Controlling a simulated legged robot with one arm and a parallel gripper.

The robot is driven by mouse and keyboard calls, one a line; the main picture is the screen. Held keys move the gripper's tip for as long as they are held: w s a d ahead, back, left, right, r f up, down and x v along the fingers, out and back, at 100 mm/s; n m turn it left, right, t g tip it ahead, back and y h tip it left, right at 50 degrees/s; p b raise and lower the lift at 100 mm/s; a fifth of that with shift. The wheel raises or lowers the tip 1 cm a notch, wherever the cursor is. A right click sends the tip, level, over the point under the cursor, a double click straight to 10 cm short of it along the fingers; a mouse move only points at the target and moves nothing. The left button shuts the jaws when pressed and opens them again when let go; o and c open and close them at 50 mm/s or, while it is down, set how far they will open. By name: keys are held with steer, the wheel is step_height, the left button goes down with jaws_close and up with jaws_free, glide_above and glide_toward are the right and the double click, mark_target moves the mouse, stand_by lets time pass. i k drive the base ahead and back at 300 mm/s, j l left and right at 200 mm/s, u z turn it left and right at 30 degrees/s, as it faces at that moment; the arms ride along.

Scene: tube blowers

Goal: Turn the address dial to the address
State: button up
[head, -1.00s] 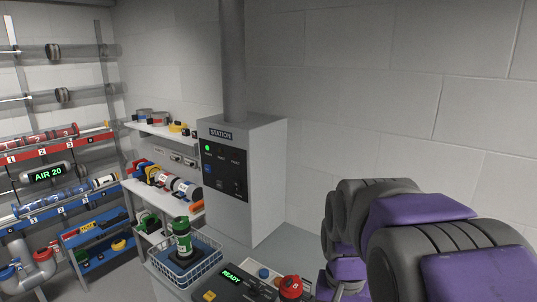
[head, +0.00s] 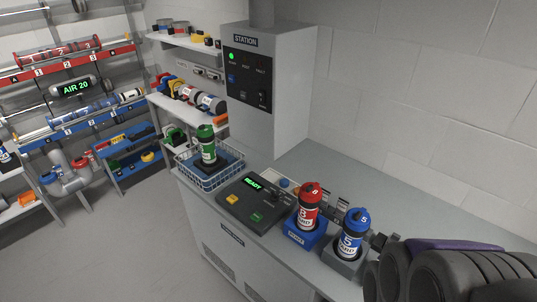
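A dark console (head: 238,212) with a green READY display (head: 252,184), a yellow button and a green button stands on the grey counter. I cannot clearly make out which part is the address dial. A red carrier (head: 308,208) with an 8 on its cap stands upright in a blue holder (head: 304,236). A blue carrier (head: 353,232) marked 5 stands upright in a grey holder (head: 345,260) to its right. My gripper (head: 381,241) shows as a small dark shape just right of the blue carrier. My purple and grey arm hides most of it, and its opening cannot be made out.
A green carrier (head: 206,148) stands in a wire basket (head: 213,178) left of the console. The grey STATION cabinet (head: 285,100) rises behind. Shelves (head: 190,105) with parts and an AIR 20 display (head: 76,87) are at left. The counter's back right (head: 350,175) is clear.

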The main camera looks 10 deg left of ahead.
mark_target(274, 197)
steer(key=i+j+u, duration=0.35)
steer(key=j, duration=0.25)
steer(key=i+j+z, duration=0.45)
steer(key=k, duration=0.05)
